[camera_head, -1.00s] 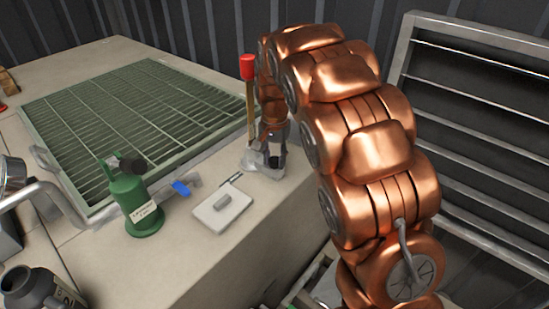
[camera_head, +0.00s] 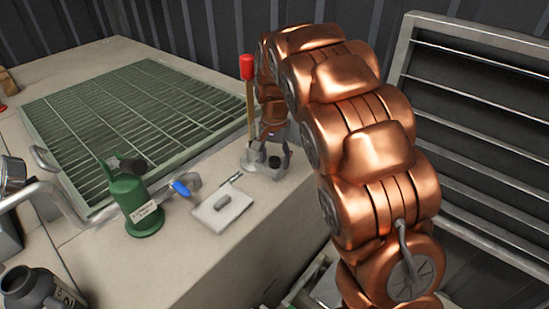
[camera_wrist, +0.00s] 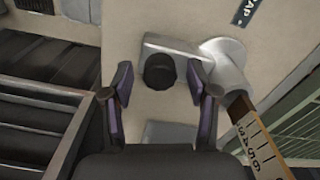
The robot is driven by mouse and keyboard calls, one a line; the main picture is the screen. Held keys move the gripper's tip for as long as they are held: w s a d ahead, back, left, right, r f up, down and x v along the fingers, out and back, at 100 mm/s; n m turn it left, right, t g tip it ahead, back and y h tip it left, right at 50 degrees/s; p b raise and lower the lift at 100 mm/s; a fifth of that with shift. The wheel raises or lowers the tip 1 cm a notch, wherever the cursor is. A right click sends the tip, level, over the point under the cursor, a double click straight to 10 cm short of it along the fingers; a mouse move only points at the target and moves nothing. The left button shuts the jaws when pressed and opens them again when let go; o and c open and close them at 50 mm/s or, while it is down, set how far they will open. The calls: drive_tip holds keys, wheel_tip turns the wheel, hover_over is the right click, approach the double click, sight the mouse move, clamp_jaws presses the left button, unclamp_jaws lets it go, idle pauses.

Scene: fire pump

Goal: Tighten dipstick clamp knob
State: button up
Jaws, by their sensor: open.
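The dipstick (camera_head: 250,108) stands upright with a red top at the back edge of the counter, and its marked strip also shows in the wrist view (camera_wrist: 258,142). Its grey clamp base (camera_head: 252,166) carries a round black knob (camera_head: 274,161), which shows from above in the wrist view (camera_wrist: 160,71). My gripper (camera_head: 273,148) is open above the clamp. In the wrist view my gripper (camera_wrist: 160,84) has one finger on each side of the knob, with a gap on both sides. No contact with the knob is visible.
A green bottle (camera_head: 137,205) and a blue-handled valve (camera_head: 181,188) stand left of the clamp. A pale plate (camera_head: 221,208) lies in front of it. A green grating (camera_head: 130,120) fills the counter's far left. A louvred metal frame (camera_head: 470,130) is at the right.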

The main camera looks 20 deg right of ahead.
sight(274, 159)
wheel_tip(274, 159, up, 12)
idle(0.6)
drive_tip(key=s+n+g+p, duration=0.1)
drive_tip(key=s+n+p, duration=0.6)
drive_tip(key=s, duration=3.1)
drive_tip(key=p, duration=0.2)
drive_tip(key=shift+r+n+g+p, duration=0.3)
drive_tip(key=shift+n+g, duration=0.1)
drive_tip(key=shift+c, duration=0.2)
